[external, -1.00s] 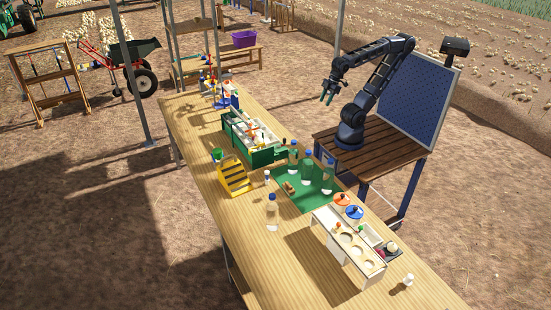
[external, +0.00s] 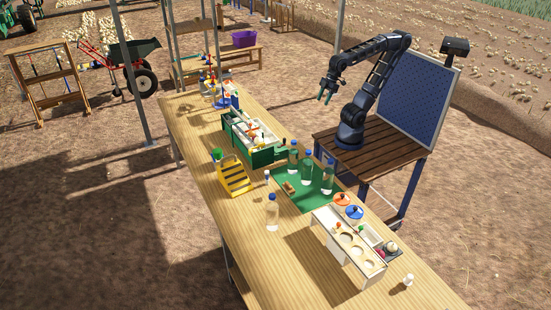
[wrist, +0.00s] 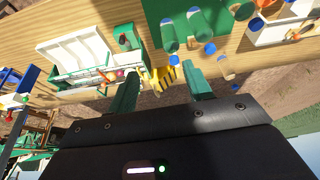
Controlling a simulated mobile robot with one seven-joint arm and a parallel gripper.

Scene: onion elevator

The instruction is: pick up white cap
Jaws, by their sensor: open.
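My gripper (external: 325,96) is open and empty, raised in the air beyond the far side of the wooden table. Its two green fingers stand apart in the wrist view (wrist: 160,68), with the tabletop past them. A small white item (external: 408,280) stands on the table's near right end, apart from the gripper; it may be the white cap, but it is too small to tell. Several clear bottles with blue caps (external: 307,170) stand on and near the green mat (external: 289,193). No white cap shows clearly in the wrist view.
A white rack with round holes (external: 347,246) stands on the right of the table (external: 300,282). A yellow-and-black striped holder (external: 235,176) and a green-and-white box (external: 237,129) stand farther left. The front strip of the table is mostly clear.

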